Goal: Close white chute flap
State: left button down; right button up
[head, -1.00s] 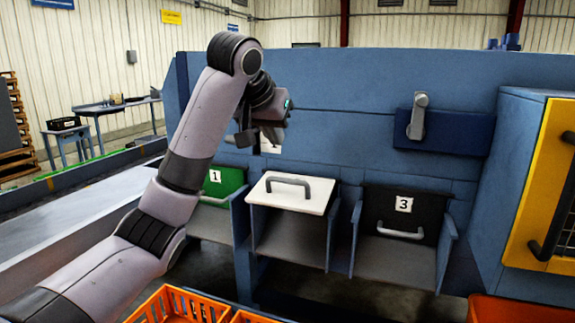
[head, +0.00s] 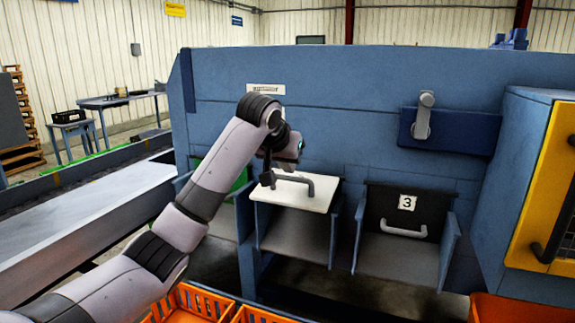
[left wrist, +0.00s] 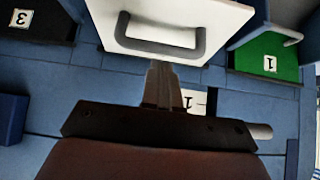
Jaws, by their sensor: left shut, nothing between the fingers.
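The white chute flap (head: 312,200) is tilted up over the middle chute, which stands open below it. Its grey bar handle (head: 293,181) is on the upper face. In the left wrist view the white flap (left wrist: 217,14) is at the top, with its handle (left wrist: 160,48) toward my fingers. My left gripper (head: 267,180) is shut and empty, at the left side of the flap near the handle. Its closed fingers also show in the left wrist view (left wrist: 163,72), pointing at the flap; I cannot tell whether they touch it. My right gripper is not in view.
A black flap marked 3 (head: 407,216) hangs at the right chute. A green flap (head: 238,182) at the left chute is partly behind my arm. Orange crates (head: 190,303) stand below. A grey lever (head: 423,116) and a yellow-framed door (head: 545,185) are at the right.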

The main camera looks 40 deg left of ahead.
pick_arm(q)
jog(key=shift+f, duration=0.35)
jog(key=shift+f, duration=0.1)
